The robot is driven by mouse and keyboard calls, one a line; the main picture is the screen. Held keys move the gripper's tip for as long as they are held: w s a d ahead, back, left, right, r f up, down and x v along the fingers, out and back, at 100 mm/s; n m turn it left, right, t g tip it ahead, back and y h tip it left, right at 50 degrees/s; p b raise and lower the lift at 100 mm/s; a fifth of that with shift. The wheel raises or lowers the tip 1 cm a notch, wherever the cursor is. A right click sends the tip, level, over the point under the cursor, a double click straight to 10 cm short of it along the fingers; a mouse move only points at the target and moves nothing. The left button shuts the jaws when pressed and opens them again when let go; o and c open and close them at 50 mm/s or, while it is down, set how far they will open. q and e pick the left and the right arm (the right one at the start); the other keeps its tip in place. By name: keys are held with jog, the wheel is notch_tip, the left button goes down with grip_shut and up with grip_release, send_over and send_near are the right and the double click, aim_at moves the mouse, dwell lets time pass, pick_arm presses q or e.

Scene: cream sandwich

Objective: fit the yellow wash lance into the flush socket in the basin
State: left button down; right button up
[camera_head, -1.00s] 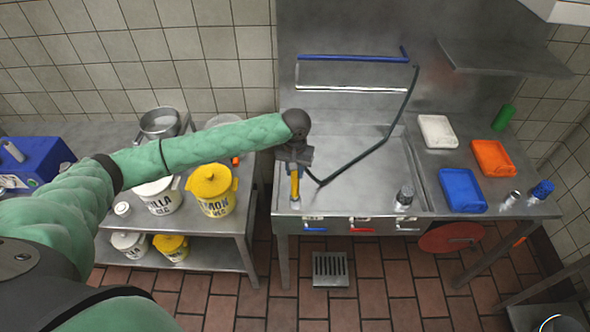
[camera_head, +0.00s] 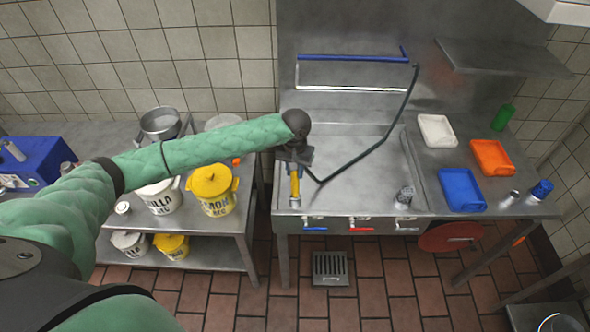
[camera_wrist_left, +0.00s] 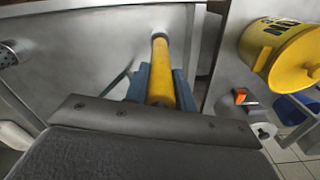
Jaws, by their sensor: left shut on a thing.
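The yellow wash lance (camera_head: 295,186) is held roughly upright, pointing down, at the left front of the steel basin (camera_head: 340,172). My left gripper (camera_head: 295,167) is shut on it; the hose trails behind. In the left wrist view, the lance (camera_wrist_left: 160,78) lies between the blue fingers of the left gripper (camera_wrist_left: 160,88), and its grey tip points away toward the basin's edge. I cannot make out the flush socket clearly, nor whether the tip touches anything. My right gripper is not in view.
A perforated metal cylinder (camera_head: 404,196) stands at the basin's front right. White (camera_head: 437,130), orange (camera_head: 492,157) and blue (camera_head: 462,189) trays lie on the right drainboard. A yellow lidded pot (camera_head: 211,188) stands on the left table.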

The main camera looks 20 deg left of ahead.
aim_at(295, 180)
pick_arm(q)
jog(key=shift+f, duration=1.25)
jog(key=shift+f+b, duration=0.35)
jog(key=shift+f, duration=1.2)
jog(key=c, duration=1.1)
grip_release()
